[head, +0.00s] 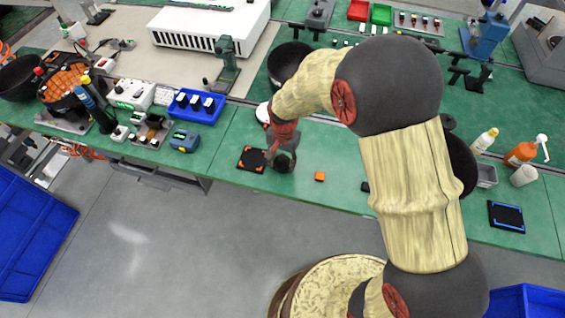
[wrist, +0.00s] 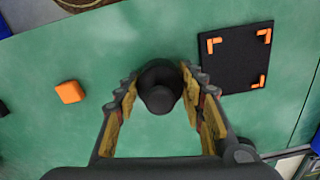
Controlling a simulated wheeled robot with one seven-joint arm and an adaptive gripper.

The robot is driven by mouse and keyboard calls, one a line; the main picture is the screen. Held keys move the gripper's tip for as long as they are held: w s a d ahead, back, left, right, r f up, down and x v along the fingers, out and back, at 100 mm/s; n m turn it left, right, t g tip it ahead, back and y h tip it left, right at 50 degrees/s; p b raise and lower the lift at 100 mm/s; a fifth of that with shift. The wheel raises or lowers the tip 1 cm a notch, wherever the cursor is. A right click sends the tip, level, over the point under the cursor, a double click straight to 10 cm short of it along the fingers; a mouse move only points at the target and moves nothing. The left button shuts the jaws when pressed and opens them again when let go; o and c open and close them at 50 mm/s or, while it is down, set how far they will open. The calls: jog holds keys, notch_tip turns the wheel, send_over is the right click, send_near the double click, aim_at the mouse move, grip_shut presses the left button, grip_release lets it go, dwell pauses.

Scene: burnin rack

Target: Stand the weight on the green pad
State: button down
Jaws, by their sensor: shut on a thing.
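The weight (wrist: 159,88) is a dark grey round piece with a knob on top. It sits between the fingertips of my gripper (wrist: 160,92), which is shut on it. In the head view my gripper (head: 283,158) is low over the green worktop, just right of a black pad with orange corner marks (head: 252,159). That pad also shows at upper right in the wrist view (wrist: 235,58), apart from the weight. I cannot tell whether the weight touches the worktop. Another black pad, with blue marks (head: 506,216), lies far right. I cannot make out a pad with green marks.
An orange block (head: 320,176) lies right of my gripper in the head view, with a small dark block (head: 365,187) further right. A blue tray (head: 195,106) and a blue device (head: 184,141) stand to the left. The worktop's front edge is close by.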

aim_at(282, 156)
dwell(0.4)
jog(key=shift+w+r, duration=0.1)
jog(key=shift+r, duration=0.5)
jog(key=r+p, duration=0.1)
jog(key=r, duration=0.2)
jog(key=shift+s+p, duration=0.2)
jog(key=shift+p, duration=0.15)
jog(key=s+d+r+p, duration=0.3)
jog(key=s+r, duration=0.6)
jog(key=s, duration=0.4)
jog(key=shift+d, duration=0.45)
jog(key=shift+s, duration=0.1)
